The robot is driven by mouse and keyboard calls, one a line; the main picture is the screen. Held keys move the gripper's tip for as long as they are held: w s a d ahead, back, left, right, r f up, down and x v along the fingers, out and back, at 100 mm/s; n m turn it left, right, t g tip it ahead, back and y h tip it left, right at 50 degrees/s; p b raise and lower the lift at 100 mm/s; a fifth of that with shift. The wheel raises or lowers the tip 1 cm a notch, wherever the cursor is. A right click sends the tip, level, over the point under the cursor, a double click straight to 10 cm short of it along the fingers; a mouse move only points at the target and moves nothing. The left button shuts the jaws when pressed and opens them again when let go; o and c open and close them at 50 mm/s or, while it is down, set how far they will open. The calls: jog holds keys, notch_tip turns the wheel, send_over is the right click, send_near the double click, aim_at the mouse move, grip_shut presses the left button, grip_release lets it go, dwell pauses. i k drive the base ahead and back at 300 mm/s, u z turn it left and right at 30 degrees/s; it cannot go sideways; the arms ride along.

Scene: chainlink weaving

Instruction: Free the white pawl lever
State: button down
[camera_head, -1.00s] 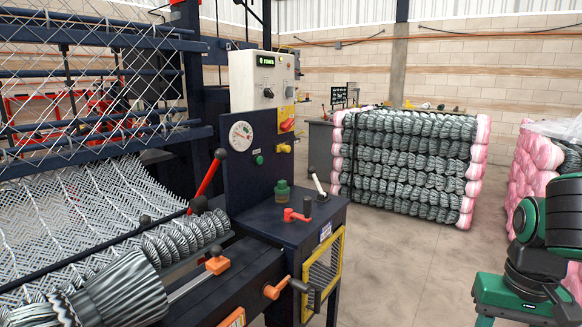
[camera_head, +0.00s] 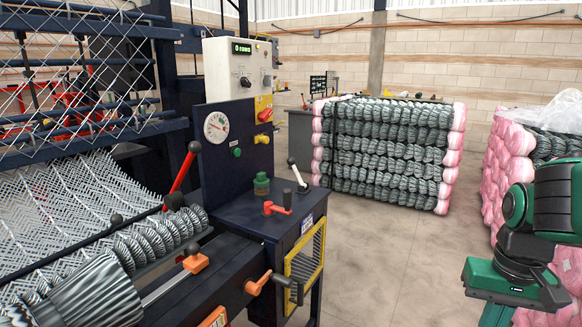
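The white pawl lever (camera_head: 296,172) stands on the right rear of the dark blue machine cabinet top (camera_head: 240,205). My green and black arm shows at the right edge, well apart from the lever. My gripper cannot be made out in this view.
A red lever with a black knob (camera_head: 182,174), an orange-handled lever (camera_head: 193,261) and an orange crank (camera_head: 258,284) are close by. Wire mesh rolls lie at the left. Strapped bales (camera_head: 385,150) stand behind. The concrete floor (camera_head: 375,265) between machine and arm is clear.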

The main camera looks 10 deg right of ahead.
aim_at(291, 161)
jog(key=z, duration=0.5)
jog(key=k, duration=0.65)
jog(key=z, duration=1)
jog(key=k, duration=0.7)
jog(key=z, duration=0.45)
jog(key=i, duration=0.75)
jog(key=u, duration=0.6)
jog(key=i, duration=1.05)
jog(key=u, duration=1.3)
jog(key=i, duration=0.8)
jog(key=u, duration=0.5)
